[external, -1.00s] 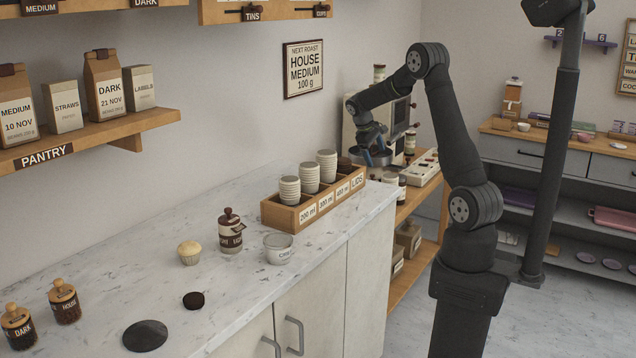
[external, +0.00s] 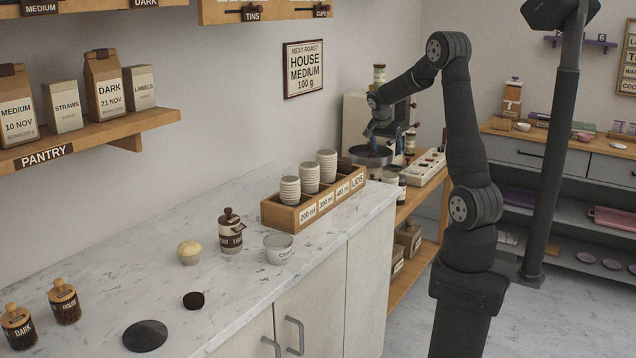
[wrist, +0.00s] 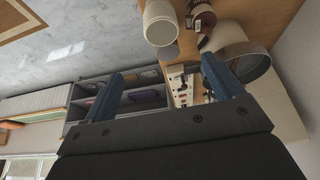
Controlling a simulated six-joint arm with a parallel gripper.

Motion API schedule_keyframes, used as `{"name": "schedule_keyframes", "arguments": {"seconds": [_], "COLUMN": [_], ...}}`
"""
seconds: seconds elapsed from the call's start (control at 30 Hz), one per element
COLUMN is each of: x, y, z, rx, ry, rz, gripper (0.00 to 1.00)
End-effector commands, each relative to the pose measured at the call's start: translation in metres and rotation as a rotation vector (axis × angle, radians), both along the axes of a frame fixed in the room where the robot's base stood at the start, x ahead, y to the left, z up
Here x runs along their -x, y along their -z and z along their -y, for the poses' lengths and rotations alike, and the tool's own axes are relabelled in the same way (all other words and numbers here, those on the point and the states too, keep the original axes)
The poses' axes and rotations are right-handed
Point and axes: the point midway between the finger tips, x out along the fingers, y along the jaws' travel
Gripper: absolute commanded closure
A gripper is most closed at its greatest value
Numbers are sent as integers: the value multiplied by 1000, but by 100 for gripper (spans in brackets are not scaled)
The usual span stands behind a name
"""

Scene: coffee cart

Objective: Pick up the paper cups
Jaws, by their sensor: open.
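Ridged pale paper cups stand in stacks in a wooden box (external: 280,222) on the marble counter. The left stack (external: 290,190) is behind the 200 ml label, the middle stack (external: 309,178) by 300 ml, and the right stack (external: 328,166) by 400 ml. My gripper (external: 372,149) is beyond the box, above and near a round metal pan, apart from these stacks. In the wrist view my gripper (wrist: 160,85) has its two blue fingers wide apart with nothing between them. A pale ridged cup-like thing (wrist: 159,22) shows beyond them at the top.
The metal pan (external: 371,158) and coffee machine stand beyond the counter, with a pale panel (external: 430,168) to the right. The counter's left middle is mostly clear.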

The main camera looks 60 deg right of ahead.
Motion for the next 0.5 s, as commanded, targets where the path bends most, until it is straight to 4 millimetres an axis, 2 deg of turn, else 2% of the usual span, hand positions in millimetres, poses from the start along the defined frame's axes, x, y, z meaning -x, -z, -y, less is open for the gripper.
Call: {"name": "schedule_keyframes", "arguments": {"seconds": [0.17,0.5], "x": [1,2], "y": [16,84], "z": [6,34], "rx": [-2,-3], "ry": [27,26], "rz": [10,8], "gripper": [14,14]}}
